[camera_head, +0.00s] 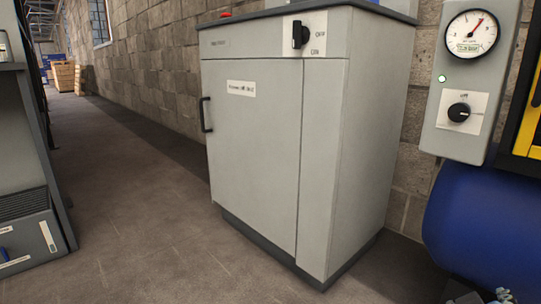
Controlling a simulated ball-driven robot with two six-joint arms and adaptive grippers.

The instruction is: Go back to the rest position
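Neither of my grippers can be made out in the head view. A grey cabinet (255,165) stands in the middle against the block wall, its door shut, with a black handle (206,114) on the door's left edge. A black rotary switch (299,35) sits at its top right, its lever roughly upright beside the OFF and ON marks. To the right, a grey panel (445,105) carries a round gauge (470,34) with a red needle pointing up and right, a lit green lamp (442,78) and a black knob (459,112).
A blue tank (480,225) lies below the panel. Small grey and bluish parts, too cut off to identify, show at the bottom right edge. A grey machine (28,240) stands at the left. Wooden crates (64,77) are far back. The floor (135,215) between is clear.

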